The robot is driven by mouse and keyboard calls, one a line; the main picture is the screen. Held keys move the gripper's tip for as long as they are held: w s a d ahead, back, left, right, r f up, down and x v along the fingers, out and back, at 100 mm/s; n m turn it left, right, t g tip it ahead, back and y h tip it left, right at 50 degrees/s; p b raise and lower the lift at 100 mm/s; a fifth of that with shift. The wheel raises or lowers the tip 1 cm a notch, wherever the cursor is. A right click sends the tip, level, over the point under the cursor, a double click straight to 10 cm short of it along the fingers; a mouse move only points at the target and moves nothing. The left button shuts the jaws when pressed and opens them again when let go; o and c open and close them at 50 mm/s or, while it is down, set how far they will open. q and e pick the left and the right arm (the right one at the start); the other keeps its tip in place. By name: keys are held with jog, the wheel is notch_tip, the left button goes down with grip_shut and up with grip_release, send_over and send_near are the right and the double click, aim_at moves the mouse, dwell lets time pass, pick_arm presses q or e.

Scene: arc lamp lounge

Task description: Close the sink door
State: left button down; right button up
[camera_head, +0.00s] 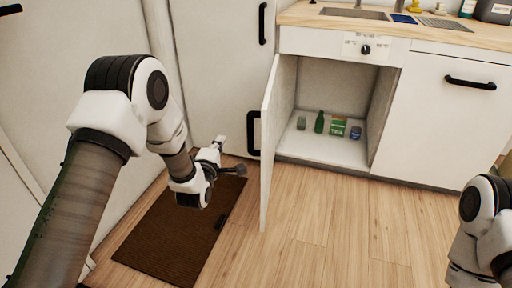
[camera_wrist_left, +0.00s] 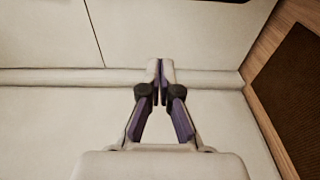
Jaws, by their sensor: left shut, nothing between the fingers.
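The sink door (camera_head: 267,160) is a white cabinet door under the sink. It stands wide open, swung out toward me on its left edge, with a black handle (camera_head: 253,133) on its left-facing side. The sink cabinet (camera_head: 318,148) is open to view. My left gripper (camera_head: 226,156) is to the left of the door, above the dark mat, and appears apart from it. In the left wrist view, its fingers (camera_wrist_left: 160,70) are shut and empty in front of pale panels; the door cannot be made out there. Part of my right arm shows at the right edge, with its gripper out of view.
Inside the cabinet are a green bottle (camera_head: 319,122), a green box (camera_head: 338,126) and small cans. A brown mat (camera_head: 180,235) lies on the wooden floor (camera_head: 320,235). A white cabinet (camera_head: 215,70) stands left of the sink (camera_head: 353,13). The floor right of the door is clear.

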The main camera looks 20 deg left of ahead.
pick_arm(q)
jog(key=w+d+b, duration=0.2)
jog(key=w+b, duration=0.2)
jog(key=w, duration=0.7)
jog(key=shift+d, duration=0.25)
pick_arm(e)
notch_tip(320, 180, down, 5)
jog(key=shift+s+a+f, duration=0.1)
pick_arm(q)
jog(key=shift+d, duration=0.1)
